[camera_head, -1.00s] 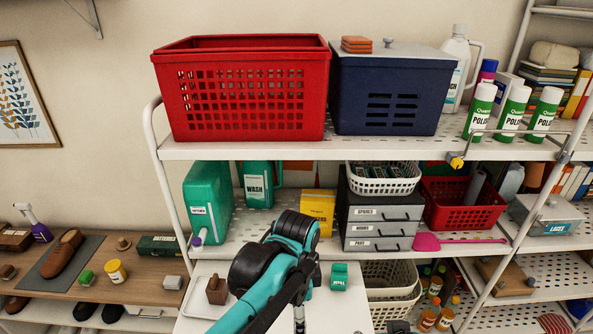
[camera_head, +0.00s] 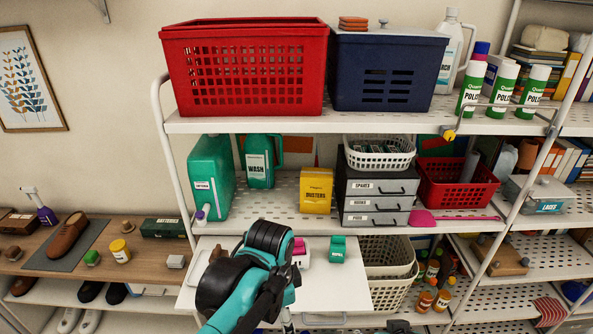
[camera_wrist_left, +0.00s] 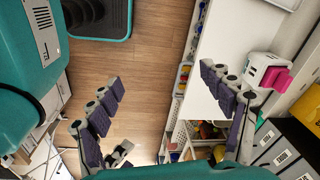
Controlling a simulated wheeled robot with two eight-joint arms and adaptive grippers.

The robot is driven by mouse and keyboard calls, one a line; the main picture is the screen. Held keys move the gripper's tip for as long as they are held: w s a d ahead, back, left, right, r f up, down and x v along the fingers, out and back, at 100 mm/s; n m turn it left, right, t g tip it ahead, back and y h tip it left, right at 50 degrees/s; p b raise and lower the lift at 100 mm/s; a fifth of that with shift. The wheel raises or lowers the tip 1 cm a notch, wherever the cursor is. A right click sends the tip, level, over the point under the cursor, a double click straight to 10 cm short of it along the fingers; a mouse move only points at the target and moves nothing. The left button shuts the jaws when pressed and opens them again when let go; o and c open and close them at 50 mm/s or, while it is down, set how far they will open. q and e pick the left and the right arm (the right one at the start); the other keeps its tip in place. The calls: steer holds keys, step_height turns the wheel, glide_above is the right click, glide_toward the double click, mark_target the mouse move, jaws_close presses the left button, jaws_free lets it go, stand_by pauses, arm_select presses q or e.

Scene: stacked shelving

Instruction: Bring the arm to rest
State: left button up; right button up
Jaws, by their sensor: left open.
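My left arm (camera_head: 245,275), teal and black, comes up from the bottom of the head view in front of the white pull-out board (camera_head: 350,290). Its fingers are hidden there behind the arm. In the left wrist view my left gripper (camera_wrist_left: 165,112) is spread wide and empty, with wooden floor between the fingers. Its right finger overlaps the white board (camera_wrist_left: 225,45), close to a white box with a pink part (camera_wrist_left: 268,72). I cannot tell whether that finger touches anything.
On the board stands a green refill box (camera_head: 337,250). Above are a yellow dusters box (camera_head: 316,190), grey drawers (camera_head: 375,198) and a red basket (camera_head: 455,182). Cream baskets (camera_head: 388,255) sit right of the board. A wooden bench (camera_head: 140,262) with shoes is at left.

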arm_select(q)
steer(key=s+a+f+n+t+b, duration=0.2)
steer(key=a+f+n+b, duration=0.5)
steer(key=f+b, duration=0.4)
steer(key=s+a+f+n+t+b, duration=0.3)
steer(key=a+f+n+b, duration=0.4)
steer(key=f+b, duration=0.4)
step_height(320, 180, down, 3)
steer(key=shift+a+f+t, duration=0.1)
steer(key=shift+a+t, duration=0.15)
steer(key=shift+t, duration=0.25)
